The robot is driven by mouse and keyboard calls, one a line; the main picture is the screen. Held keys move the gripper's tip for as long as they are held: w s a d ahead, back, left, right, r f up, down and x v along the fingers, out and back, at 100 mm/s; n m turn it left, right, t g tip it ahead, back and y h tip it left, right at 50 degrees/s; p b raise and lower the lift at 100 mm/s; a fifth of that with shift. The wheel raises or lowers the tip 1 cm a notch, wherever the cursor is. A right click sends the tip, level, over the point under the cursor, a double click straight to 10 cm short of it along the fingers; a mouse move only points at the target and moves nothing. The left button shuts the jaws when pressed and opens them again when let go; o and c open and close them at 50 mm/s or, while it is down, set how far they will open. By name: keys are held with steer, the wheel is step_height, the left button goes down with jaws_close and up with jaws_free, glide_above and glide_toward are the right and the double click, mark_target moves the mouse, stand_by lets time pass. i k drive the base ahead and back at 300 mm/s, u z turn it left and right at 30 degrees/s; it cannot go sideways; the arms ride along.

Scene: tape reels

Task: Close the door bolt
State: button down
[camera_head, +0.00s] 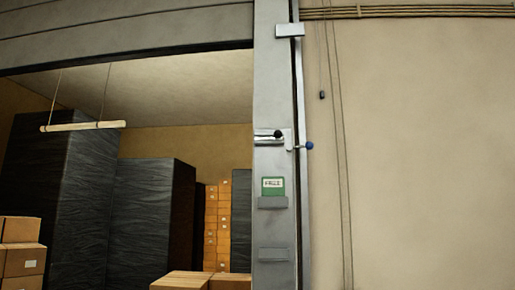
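A metal bolt (268,140) lies horizontally on the grey door post (272,60) at mid height. A small black knob (278,134) sits at its right end. Just right of it is a pale bracket (288,139), and a blue ball knob (310,146) on a short stem sticks out to the right over a narrow metal strip. I cannot tell from here how far the bolt is pushed in. My gripper is not in view.
A green sign (273,186) sits in a holder below the bolt. Left of the post is an opening with dark wrapped stacks (150,220), cardboard boxes (22,262) and a hanging lamp (82,126). A beige wall (430,150) with thin cables fills the right side. Nothing blocks the bolt from view.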

mark_target(278, 136)
steer(key=i, duration=1)
steer(key=u, duration=0.05)
